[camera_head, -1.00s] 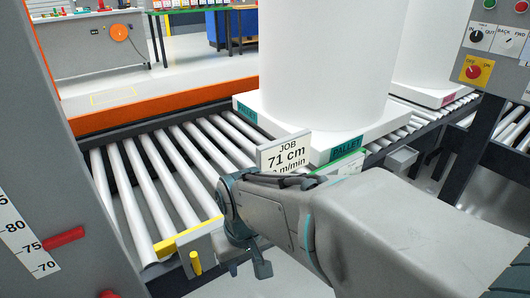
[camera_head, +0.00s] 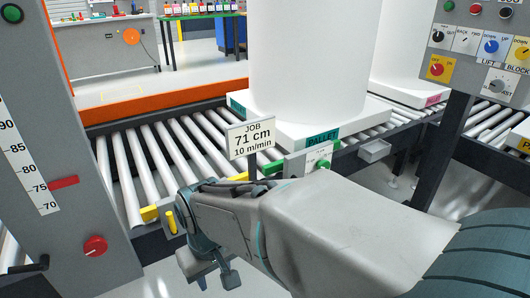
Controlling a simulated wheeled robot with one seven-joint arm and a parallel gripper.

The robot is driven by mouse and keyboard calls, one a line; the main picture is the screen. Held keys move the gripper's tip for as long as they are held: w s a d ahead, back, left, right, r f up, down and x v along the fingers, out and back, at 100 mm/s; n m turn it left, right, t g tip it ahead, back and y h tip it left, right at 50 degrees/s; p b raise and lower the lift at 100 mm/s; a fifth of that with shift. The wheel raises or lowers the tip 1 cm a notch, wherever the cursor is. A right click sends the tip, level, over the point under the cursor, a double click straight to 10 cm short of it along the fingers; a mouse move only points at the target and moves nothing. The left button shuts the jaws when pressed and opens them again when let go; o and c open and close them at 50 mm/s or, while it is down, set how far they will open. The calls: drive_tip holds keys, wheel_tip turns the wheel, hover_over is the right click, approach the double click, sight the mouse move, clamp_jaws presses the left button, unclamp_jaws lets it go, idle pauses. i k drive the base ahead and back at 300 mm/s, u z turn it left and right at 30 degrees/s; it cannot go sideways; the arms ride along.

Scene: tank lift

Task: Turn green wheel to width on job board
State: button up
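The job board (camera_head: 250,140) reads "71 cm" and "10 m/min" and stands in front of the roller conveyor. A dark green round wheel or knob (camera_head: 12,13) shows at the top left on the grey column. Below it a white scale (camera_head: 27,165) runs from 90 down to 70, with a red pointer (camera_head: 63,182) a little above the 75 mark. My gripper (camera_head: 208,272) hangs at the lower middle, left of the board's foot, well apart from the column. Its fingers are partly hidden and I cannot tell how far apart they are.
A red knob (camera_head: 95,246) sits low on the grey column. A small box with a green knob (camera_head: 322,164) stands right of the board. A white cylinder on a pallet (camera_head: 325,133) rests on the rollers. A yellow stop (camera_head: 150,213) is near my arm. A control panel (camera_head: 480,45) is upper right.

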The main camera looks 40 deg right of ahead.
sight(325, 163)
drive_tip(key=z, duration=0.95)
drive_tip(key=i, duration=0.95)
drive_tip(key=u, duration=0.05)
